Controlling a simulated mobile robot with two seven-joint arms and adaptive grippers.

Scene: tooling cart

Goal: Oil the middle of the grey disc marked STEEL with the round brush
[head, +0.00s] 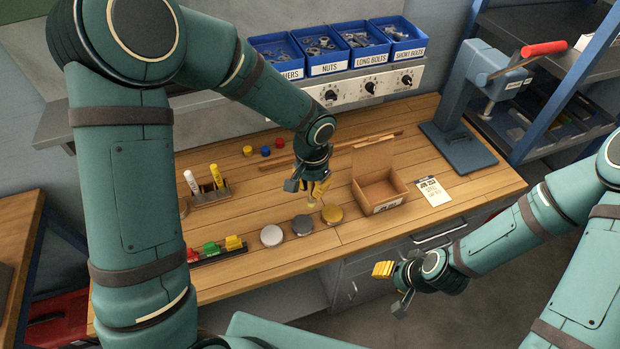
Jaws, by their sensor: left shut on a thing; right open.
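My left gripper (313,184) is shut on a brush (312,203) with a yellowish handle and pale tip. The tip points down, just behind the grey and yellow discs; I cannot tell its height. My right gripper (391,286) is open, in front of the bench at the right.
An open cardboard box (380,190) stands right of the discs, with a paper card (433,192) beyond. Left are a marker holder (210,193) and a rack (216,253) with red, green and yellow pieces. A press (468,150) stands at the back right.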

